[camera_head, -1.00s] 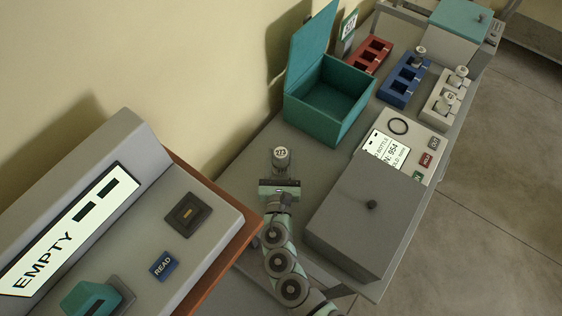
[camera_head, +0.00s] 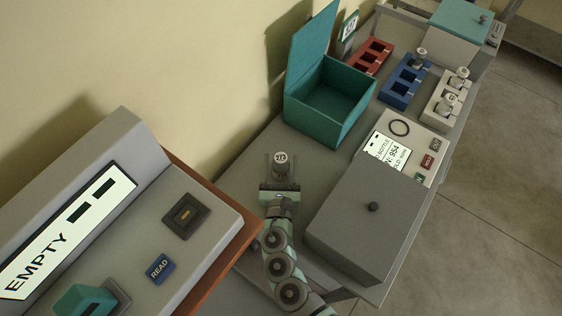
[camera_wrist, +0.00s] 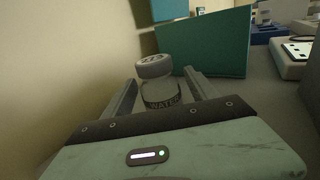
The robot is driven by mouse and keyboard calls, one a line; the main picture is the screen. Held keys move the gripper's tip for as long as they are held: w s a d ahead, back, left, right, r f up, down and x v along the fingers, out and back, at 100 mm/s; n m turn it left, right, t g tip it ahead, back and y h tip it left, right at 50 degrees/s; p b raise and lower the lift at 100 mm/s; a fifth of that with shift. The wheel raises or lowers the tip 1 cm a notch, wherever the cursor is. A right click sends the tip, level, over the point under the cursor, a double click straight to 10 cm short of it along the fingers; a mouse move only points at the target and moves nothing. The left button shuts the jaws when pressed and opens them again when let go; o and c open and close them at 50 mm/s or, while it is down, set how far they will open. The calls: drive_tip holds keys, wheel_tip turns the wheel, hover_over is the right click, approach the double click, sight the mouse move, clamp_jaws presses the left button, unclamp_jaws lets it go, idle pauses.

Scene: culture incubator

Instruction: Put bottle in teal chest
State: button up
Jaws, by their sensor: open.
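The bottle (camera_head: 281,170) is small and grey with a numbered pale cap. It stands upright just beyond my gripper (camera_head: 279,187) on the grey bench. In the wrist view the bottle (camera_wrist: 160,92), with a dark text band, stands between the two fingers of my gripper (camera_wrist: 160,90). The fingers are open, with a gap visible on each side of it. The teal chest (camera_head: 313,119) stands farther back, to the right of the bottle, with its lid raised and its inside empty. Its teal side (camera_wrist: 215,45) also shows behind the bottle in the wrist view.
A grey lidded box (camera_head: 365,225) stands right of my arm. A panel with buttons (camera_head: 425,135) lies behind it. Red (camera_head: 370,57), blue (camera_head: 404,80) and white (camera_head: 446,100) racks stand farther back. A console reading EMPTY (camera_head: 150,215) is at left.

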drive_tip(key=shift+r, duration=0.1)
drive_tip(key=shift+r+p, duration=0.25)
drive_tip(key=shift+p, duration=0.1)
drive_tip(key=s, duration=1)
drive_tip(key=shift+s+a+f+b, duration=0.25)
drive_tip(key=shift+a+b, duration=0.1)
drive_tip(key=shift+o, duration=0.5)
drive_tip(key=shift+s+a+r, duration=0.1)
drive_tip(key=shift+s, duration=0.65)
